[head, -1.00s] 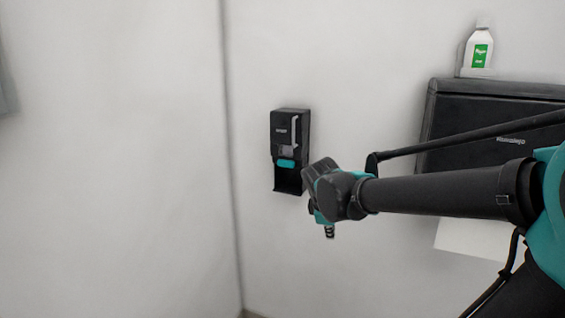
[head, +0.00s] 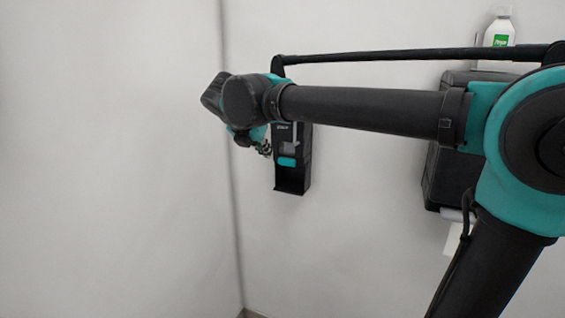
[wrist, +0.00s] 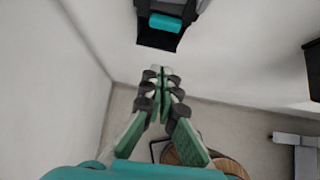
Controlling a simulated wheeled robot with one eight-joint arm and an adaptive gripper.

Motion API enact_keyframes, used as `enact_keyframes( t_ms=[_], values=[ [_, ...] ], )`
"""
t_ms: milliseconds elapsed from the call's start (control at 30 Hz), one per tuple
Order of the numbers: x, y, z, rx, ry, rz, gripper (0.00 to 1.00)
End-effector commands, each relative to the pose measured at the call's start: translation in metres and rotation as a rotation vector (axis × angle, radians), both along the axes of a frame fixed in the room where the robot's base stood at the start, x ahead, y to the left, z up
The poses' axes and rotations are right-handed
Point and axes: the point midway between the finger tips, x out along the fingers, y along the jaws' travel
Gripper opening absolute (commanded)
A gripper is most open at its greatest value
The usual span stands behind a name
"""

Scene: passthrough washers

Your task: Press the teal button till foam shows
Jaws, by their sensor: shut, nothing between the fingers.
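The black soap dispenser (head: 293,176) is fixed to the wall near the corner, with its upper part hidden behind my arm in the head view. Its teal button (head: 287,161) sits on its front above a black open tray. In the wrist view the teal button (wrist: 166,22) shows at the top, ahead of my fingertips. My gripper (head: 266,150) is just left of the dispenser in the head view, apart from the button as seen by the wrist. In the wrist view its fingers (wrist: 158,72) are together and empty. No foam is visible.
A black towel dispenser (head: 450,180) hangs on the wall at right, partly behind my arm, with a white bottle (head: 499,28) on top. The wall corner is close at left. A round wooden object (wrist: 185,155) stands on the floor below.

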Motion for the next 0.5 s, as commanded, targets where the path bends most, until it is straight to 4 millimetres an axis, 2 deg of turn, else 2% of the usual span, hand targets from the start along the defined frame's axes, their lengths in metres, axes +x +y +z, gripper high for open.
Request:
enact_keyframes(
  t_ms=[267,500],
  values=[
    [0.003,-0.002,-0.004,0.002,0.0,-0.003,0.0],
    [0.026,-0.01,-0.028,0.003,0.0,-0.007,0.0]
  ],
)
